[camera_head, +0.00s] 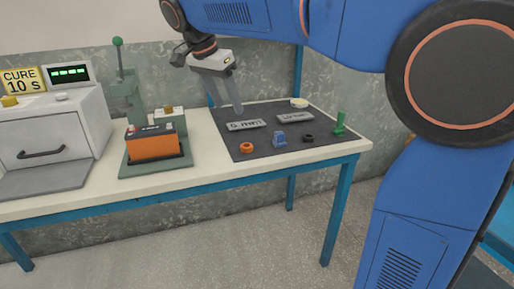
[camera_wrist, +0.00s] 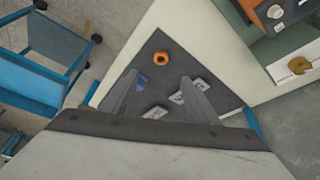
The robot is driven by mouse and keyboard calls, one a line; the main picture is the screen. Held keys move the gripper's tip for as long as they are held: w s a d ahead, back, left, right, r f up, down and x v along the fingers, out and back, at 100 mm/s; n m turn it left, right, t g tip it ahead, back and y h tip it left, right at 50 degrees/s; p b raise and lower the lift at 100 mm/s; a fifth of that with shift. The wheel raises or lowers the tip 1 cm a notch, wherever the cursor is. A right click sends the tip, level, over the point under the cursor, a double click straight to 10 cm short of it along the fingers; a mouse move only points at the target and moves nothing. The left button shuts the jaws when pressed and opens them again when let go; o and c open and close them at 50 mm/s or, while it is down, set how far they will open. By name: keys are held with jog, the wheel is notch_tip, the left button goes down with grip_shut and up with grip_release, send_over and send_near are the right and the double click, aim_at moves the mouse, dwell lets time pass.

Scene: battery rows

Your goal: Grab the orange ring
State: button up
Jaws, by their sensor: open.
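The orange ring (camera_head: 247,147) lies on the dark mat (camera_head: 225,128), near the mat's front left corner. In the wrist view the ring (camera_wrist: 299,65) I can compare is a tan knob by the press, while the orange ring (camera_wrist: 161,58) lies on the mat beyond my fingertips. My gripper (camera_head: 237,108) is open and empty, above the back left part of the mat. In the wrist view its two fingers (camera_wrist: 158,80) are spread apart, with the ring ahead of them and touching neither.
A blue part (camera_head: 279,140), a black ring (camera_head: 308,138), a green part (camera_head: 339,124) and two grey labelled plates (camera_head: 295,117) share the mat. Left stand a press with an orange block (camera_head: 152,146) and a white cure oven (camera_head: 50,135).

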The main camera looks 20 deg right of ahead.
aim_at(244, 151)
jog(key=x, duration=1.7)
jog(key=shift+w+d, duration=0.15)
jog(key=shift+w, duration=0.15)
jog(key=c, duration=1.1)
